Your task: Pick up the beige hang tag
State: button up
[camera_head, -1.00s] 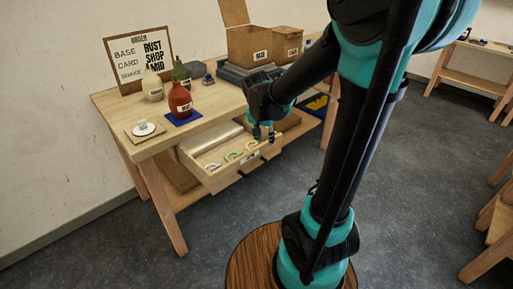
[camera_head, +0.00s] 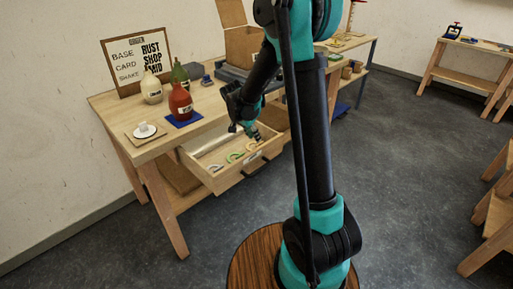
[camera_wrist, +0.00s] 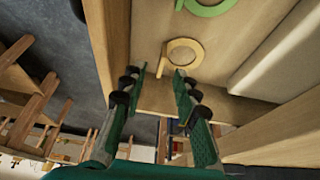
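The beige hang tag (camera_wrist: 184,46), a flat ring shape, lies on the floor of the open drawer (camera_head: 222,180). In the wrist view it is just beyond my fingertips, slightly right of the middle. It also shows small in the head view (camera_head: 251,146). My gripper (camera_wrist: 161,76) is open, its two fingers apart with nothing between them. In the head view my gripper (camera_head: 245,130) hangs over the right part of the drawer, close to the tag. I cannot tell its exact height above the tag.
A green ring tag (camera_wrist: 208,6) lies near the beige one, and a pale tag (camera_head: 214,168) lies farther left. The drawer's wooden walls stand close around my gripper. A red bottle (camera_head: 180,102) and a cream bottle (camera_head: 151,88) stand on the table above.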

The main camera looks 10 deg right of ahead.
aim_at(254, 143)
jog(key=x, duration=0.3)
jog(key=shift+f, duration=0.15)
jog(key=shift+w+x, duration=0.15)
jog(key=shift+x, duration=1.15)
jog(key=shift+w+x, duration=0.2)
jog(key=shift+x, duration=1.1)
grip_shut()
